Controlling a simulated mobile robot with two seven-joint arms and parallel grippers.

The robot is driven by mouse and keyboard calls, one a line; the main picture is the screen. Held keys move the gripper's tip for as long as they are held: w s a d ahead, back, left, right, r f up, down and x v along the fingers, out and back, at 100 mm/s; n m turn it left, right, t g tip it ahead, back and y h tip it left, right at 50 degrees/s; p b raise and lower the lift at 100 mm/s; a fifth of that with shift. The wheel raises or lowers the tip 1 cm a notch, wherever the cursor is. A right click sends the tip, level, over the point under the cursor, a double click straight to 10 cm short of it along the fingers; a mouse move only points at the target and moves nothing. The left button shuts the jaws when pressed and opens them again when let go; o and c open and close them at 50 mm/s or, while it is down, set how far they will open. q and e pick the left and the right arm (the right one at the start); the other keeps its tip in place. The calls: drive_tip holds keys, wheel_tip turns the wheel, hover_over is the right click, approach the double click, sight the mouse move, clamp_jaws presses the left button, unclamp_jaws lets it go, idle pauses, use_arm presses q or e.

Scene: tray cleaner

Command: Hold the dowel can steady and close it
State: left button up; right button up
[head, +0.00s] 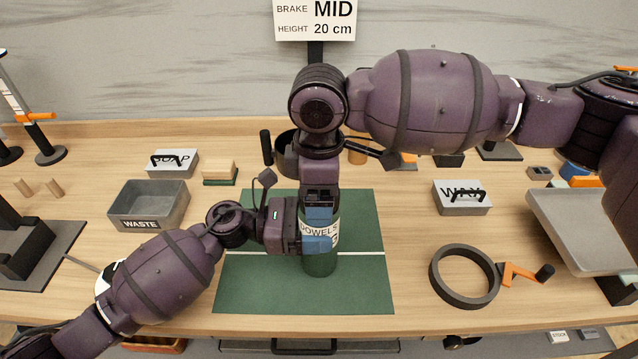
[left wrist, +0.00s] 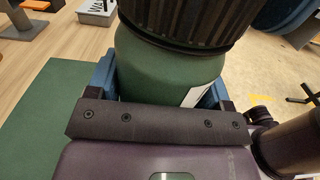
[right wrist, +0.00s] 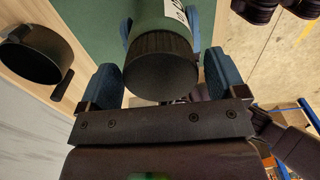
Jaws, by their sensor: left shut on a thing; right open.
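The dowel can (head: 320,264) is a dark green cylinder with a white DOWELS label, upright on the green mat (head: 245,285). My left gripper (head: 316,240) is shut on the can's body from the left. In the left wrist view, its blue pads flank the green body (left wrist: 165,75) below a black ribbed lid (left wrist: 190,30). My right gripper (head: 319,205) points down over the can's top and hides the lid in the head view. In the right wrist view, its open fingers stand on either side of the lid (right wrist: 160,72), with gaps. Whether the lid is fully seated cannot be told.
A WAX box (head: 462,197), a grey ring (head: 464,277) with an orange crank (head: 520,275) and a grey tray (head: 580,225) lie right. The mat's front is clear.

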drive_tip(key=shift+c, duration=0.3)
drive_tip(key=c, duration=0.9)
drive_tip(key=o, duration=1.1)
wheel_tip(320, 180, up, 12)
drive_tip(key=shift+r, duration=0.1)
use_arm(q)
drive_tip(key=o, duration=1.7)
drive_tip(key=shift+o, duration=0.2)
drive_tip(key=shift+a, duration=0.1)
